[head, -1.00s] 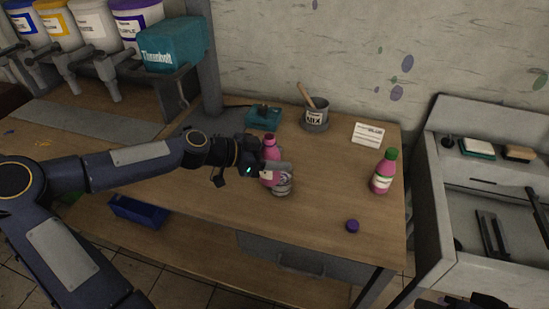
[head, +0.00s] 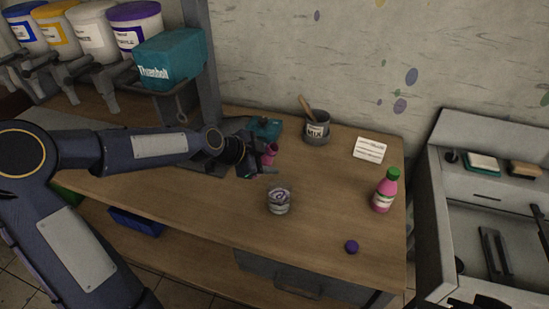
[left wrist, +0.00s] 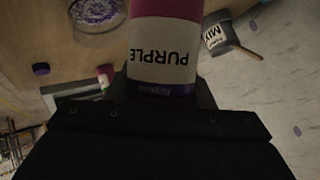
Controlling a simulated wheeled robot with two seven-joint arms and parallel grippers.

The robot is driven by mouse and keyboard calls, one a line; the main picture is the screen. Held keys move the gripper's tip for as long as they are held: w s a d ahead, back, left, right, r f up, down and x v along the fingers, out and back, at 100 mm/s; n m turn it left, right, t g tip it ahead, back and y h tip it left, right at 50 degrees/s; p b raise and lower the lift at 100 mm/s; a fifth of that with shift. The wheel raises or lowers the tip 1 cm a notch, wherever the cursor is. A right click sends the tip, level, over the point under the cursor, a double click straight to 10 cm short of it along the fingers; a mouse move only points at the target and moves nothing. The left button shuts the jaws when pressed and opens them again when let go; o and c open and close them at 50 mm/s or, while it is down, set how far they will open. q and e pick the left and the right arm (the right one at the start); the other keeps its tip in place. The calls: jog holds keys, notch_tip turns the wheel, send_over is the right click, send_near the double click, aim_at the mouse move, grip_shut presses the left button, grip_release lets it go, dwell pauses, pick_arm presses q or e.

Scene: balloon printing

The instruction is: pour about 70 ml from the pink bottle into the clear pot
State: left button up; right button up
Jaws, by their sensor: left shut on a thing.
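My left gripper (head: 250,160) is shut on an uncapped pink bottle (head: 270,153), above the back of the bench. In the left wrist view the bottle (left wrist: 165,50) fills the middle, its white label reading PURPLE. The gripper hides much of it in the head view, so its tilt is hard to tell. The clear pot (head: 279,201) stands on the bench in front of the bottle, apart from it. Purplish swirls show in it, but I cannot judge the level. The pot (left wrist: 97,14) is also at the left wrist view's top edge. My right gripper is not clearly visible.
A second pink bottle with a green cap (head: 386,190) stands at the right. A purple cap (head: 351,246) lies near the front edge. A MIX cup (head: 317,128) with a stick and a white card (head: 370,149) are at the back.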

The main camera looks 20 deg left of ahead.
pick_arm(q)
jog(key=a+f+m+y+b, duration=0.1)
jog(key=b, duration=0.1)
jog(key=shift+w+f+y+b, duration=0.1)
jog(key=shift+w+y+b, duration=0.05)
jog(key=shift+y+b, duration=0.15)
jog(key=shift+b, duration=0.4)
jog(key=shift+a, duration=0.15)
jog(key=shift+y, duration=0.3)
jog(key=shift+t+b, duration=0.3)
jog(key=shift+b, duration=0.4)
jog(key=shift+a, duration=0.1)
jog(key=shift+m, duration=0.3)
jog(key=shift+a+f+y+b, duration=0.15)
jog(key=shift+y+b, duration=0.35)
jog(key=shift+b, duration=0.45)
